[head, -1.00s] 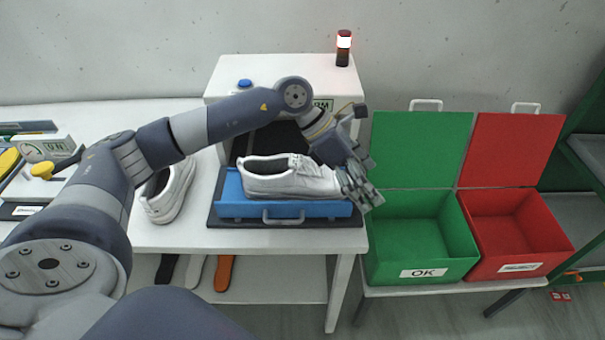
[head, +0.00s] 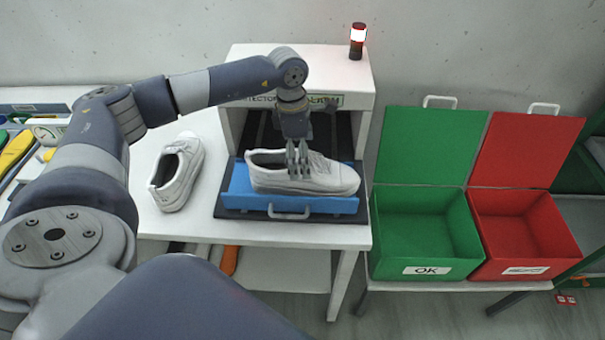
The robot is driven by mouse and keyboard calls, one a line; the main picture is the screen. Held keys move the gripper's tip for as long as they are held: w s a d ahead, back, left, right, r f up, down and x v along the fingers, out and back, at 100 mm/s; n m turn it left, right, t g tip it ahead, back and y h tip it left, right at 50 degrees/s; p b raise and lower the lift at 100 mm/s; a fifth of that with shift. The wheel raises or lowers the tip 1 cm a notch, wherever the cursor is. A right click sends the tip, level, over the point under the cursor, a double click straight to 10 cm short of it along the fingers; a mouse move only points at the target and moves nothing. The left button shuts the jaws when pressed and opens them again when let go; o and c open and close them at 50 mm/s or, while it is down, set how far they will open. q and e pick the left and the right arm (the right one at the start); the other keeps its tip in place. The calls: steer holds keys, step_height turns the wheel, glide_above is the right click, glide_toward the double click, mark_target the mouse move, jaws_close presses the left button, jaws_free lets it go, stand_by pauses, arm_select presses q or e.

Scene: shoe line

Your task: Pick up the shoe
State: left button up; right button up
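A white shoe (head: 335,178) lies on the blue tray (head: 240,200) of the detector machine, toe to the right. A second white shoe (head: 178,178) lies on the white table left of the tray. My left gripper (head: 298,176) points straight down at the middle of the shoe on the tray, its fingers overlapping the laces and near side in the picture. Whether the fingers are apart or closed on the shoe cannot be told from this angle. My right gripper is not in view.
The white detector machine (head: 355,82) with a red-and-white lamp (head: 357,40) stands behind the tray. The open green OK box (head: 420,240) and open red box (head: 520,235) stand to the right, lids up. Yellow-handled tools (head: 15,150) lie at far left.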

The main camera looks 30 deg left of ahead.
arm_select(q)
steer(key=f, duration=0.1)
steer(key=f+p, duration=0.1)
steer(key=f, duration=0.1)
steer(key=shift+s+d+f+p, duration=0.1)
steer(key=shift+d+p, duration=0.15)
steer(key=shift+p, duration=0.05)
steer(key=shift+f, duration=0.45)
steer(key=c, duration=1.5)
steer(key=shift+o, duration=0.2)
step_height(320, 180, up, 9)
steer(key=b, duration=0.3)
steer(key=shift+r, duration=0.55)
steer(key=s+d+f+m+g+b, duration=0.1)
steer(key=s+d+m, duration=0.5)
steer(key=m, duration=0.6)
steer(key=s+d+f+m+g+y+b, duration=0.1)
steer(key=s+d+m, duration=0.6)
steer(key=m, duration=0.5)
steer(key=shift+s+d, duration=0.15)
steer(key=shift+s, duration=0.7)
steer(key=shift+f, duration=0.1)
